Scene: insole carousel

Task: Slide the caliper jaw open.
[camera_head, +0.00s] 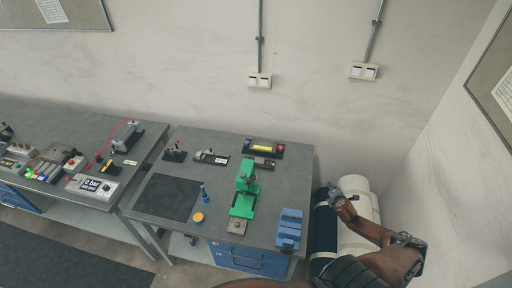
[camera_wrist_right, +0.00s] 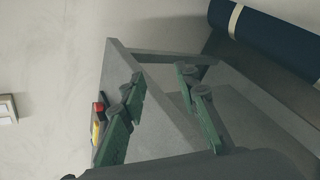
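A small grey tool that looks like the caliper (camera_head: 206,156) lies near the back of the right-hand table in the head view, beside a white label. It is too small to tell how its jaw stands. My right gripper (camera_head: 338,198) is off the table's right side, near the rolls, well away from the tool. In the right wrist view its two green fingers (camera_wrist_right: 162,76) are spread apart with nothing between them. My left gripper is not in view.
A green press (camera_head: 244,192) stands mid-table, with a blue block (camera_head: 289,228) at front right. A yellow device with a red button (camera_head: 263,147) sits at the back. A dark mat (camera_head: 167,197) lies left. A white roll (camera_head: 357,210) and a dark blue roll (camera_head: 323,228) stand right.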

